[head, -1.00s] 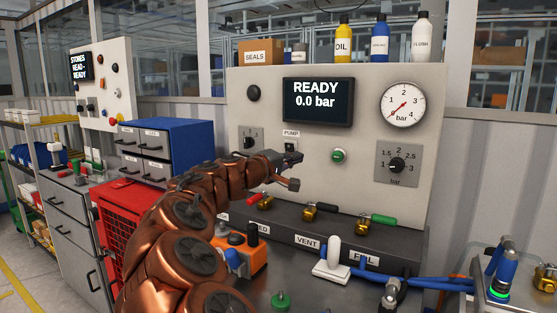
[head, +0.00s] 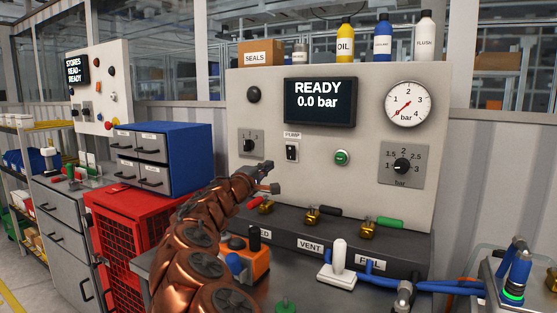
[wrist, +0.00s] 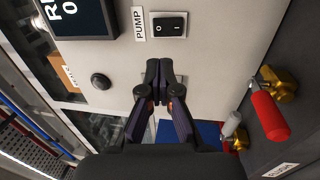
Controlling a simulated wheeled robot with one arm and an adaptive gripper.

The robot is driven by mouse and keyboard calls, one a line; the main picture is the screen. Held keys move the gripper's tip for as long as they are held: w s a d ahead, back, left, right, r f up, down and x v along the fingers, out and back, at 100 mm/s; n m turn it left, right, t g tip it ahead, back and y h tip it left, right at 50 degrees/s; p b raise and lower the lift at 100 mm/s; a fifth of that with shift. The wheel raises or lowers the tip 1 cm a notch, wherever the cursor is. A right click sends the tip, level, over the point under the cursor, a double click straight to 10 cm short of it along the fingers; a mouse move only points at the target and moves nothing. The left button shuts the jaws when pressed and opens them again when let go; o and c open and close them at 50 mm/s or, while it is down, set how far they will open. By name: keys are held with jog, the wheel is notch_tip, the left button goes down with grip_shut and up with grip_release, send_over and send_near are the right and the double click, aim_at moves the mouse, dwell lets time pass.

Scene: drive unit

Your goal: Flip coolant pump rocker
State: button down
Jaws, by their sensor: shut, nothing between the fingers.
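The coolant pump rocker (head: 292,151) is a small black switch under the PUMP label on the grey panel. In the wrist view the rocker (wrist: 169,25) shows near the top, its markings visible, beside the PUMP label. My gripper (head: 268,166) is in front of the panel, below and left of the rocker in the head view. In the wrist view my gripper (wrist: 159,66) has its fingertips together with nothing between them, below the rocker in the picture and apart from it.
The panel carries a display (head: 320,101) reading READY 0.0 bar, a green button (head: 342,158), a gauge (head: 407,103) and a selector knob (head: 402,166). Valves with red, black and green handles sit along the ledge below. A red-handled valve (wrist: 270,114) is at right in the wrist view.

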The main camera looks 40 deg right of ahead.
aim_at(291, 149)
jog(key=shift+p+x, duration=1.5)
jog(key=shift+x, duration=5.2)
jog(key=shift+d, duration=0.1)
jog(key=shift+w+d+r+y+p, duration=0.15)
jog(key=shift+r+y+p, duration=0.35)
jog(key=shift+p, duration=0.7)
jog(key=shift+d+f+b, duration=0.15)
jog(key=shift+f+b, duration=0.15)
jog(key=shift+b, duration=0.1)
jog(key=r+b+v, duration=0.3)
jog(key=v, duration=1.1)
jog(key=shift+b, duration=0.4)
